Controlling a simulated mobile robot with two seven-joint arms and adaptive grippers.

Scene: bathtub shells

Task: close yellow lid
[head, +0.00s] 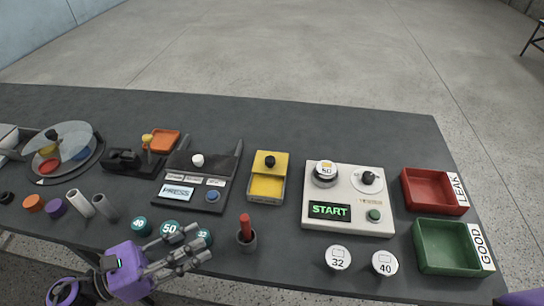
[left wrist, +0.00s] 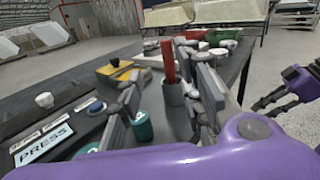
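A yellow box (head: 266,189) stands mid-table. Its yellow lid (head: 263,163) with a black knob (head: 270,161) sits over the back part, and the front part of the box is uncovered. The box also shows in the left wrist view (left wrist: 117,70), with the knob on top. My left gripper (head: 190,252) is open and empty at the table's front edge, in front and to the left of the box. In the left wrist view its fingers stand apart. My right gripper (left wrist: 272,103) shows at the right of the left wrist view, its dark fingers apart and empty.
A grey cup (head: 247,241) with a red stick (head: 245,224) stands right of my left gripper. Teal weights (head: 170,230) lie close to its fingers. A press (head: 200,172) stands left of the box. A white START machine (head: 348,222) stands right of it.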

